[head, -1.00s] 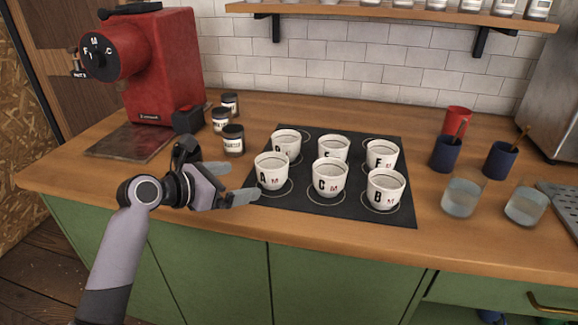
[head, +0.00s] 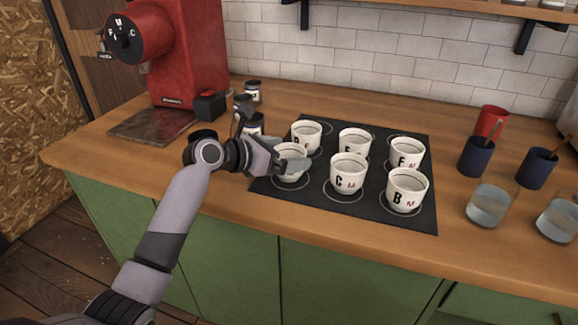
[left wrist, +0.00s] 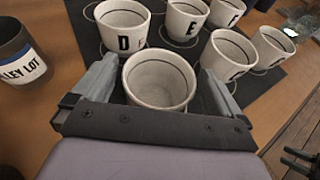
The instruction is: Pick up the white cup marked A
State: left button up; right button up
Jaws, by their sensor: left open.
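The white cup A (head: 291,179) stands at the front left of the black mat (head: 328,216). Its letter is hidden now by my finger; it showed in the earlier head view. My left gripper (head: 294,163) is open at this cup, one finger crossing its near side. In the left wrist view the empty-looking cup (left wrist: 158,80) stands upright between the two spread fingers. I cannot tell whether the fingers touch it.
White cups D (head: 306,135), E (head: 354,143), C (head: 347,175), F (head: 406,154) and B (head: 407,190) stand close by on the mat. A labelled dark jar (left wrist: 20,55) is beside the gripper. Glasses of water (head: 489,203) are at the right.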

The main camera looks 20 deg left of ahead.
pick_arm(q)
jog(key=shift+w+d+f, duration=0.25)
jog(key=shift+w+d, duration=0.1)
jog(key=shift+w, duration=0.1)
jog(key=shift+c, duration=0.3)
jog(key=c, duration=0.9)
jog(key=shift+r, duration=0.1)
